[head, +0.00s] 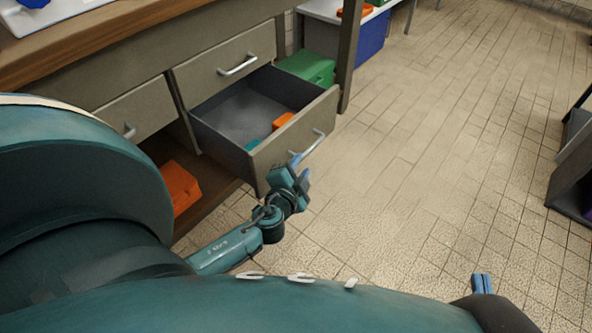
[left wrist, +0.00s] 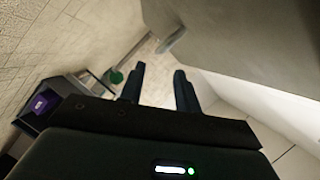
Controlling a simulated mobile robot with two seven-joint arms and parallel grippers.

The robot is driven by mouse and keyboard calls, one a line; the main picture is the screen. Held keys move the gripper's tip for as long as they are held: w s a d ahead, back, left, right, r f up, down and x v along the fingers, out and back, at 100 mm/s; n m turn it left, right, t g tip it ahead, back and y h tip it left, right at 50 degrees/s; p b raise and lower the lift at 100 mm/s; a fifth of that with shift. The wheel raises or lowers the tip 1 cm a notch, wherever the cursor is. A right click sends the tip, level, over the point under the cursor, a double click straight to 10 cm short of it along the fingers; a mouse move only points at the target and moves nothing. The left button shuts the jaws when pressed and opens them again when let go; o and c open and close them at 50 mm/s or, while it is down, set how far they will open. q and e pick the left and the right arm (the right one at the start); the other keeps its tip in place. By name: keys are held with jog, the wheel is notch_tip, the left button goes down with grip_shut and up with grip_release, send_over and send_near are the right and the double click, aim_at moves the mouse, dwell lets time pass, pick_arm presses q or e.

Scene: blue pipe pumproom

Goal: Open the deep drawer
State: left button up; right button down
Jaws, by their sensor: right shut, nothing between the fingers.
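The deep drawer (head: 290,146) stands pulled out from the cabinet, its grey inside showing. Its metal handle (head: 312,145) is on the front panel. My left gripper (head: 299,169) is just in front of the panel, by the handle's near end. In the left wrist view my left gripper (left wrist: 158,76) has its fingers apart with nothing between them, and the handle (left wrist: 172,40) is beyond the fingertips. Whether a finger touches the handle cannot be told. My right gripper (head: 482,283) is shut and empty, low at the right, away from the drawer.
An orange item (head: 283,120) and a teal item (head: 253,145) lie in the drawer. A shut upper drawer (head: 228,66) is above it. An orange box (head: 180,187) sits on the lower shelf, a green box (head: 308,67) behind. The tiled floor (head: 430,150) at right is clear.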

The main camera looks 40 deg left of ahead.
pick_arm(q)
jog(key=shift+v, duration=1.5)
pick_arm(e)
jog(key=shift+r, duration=0.2)
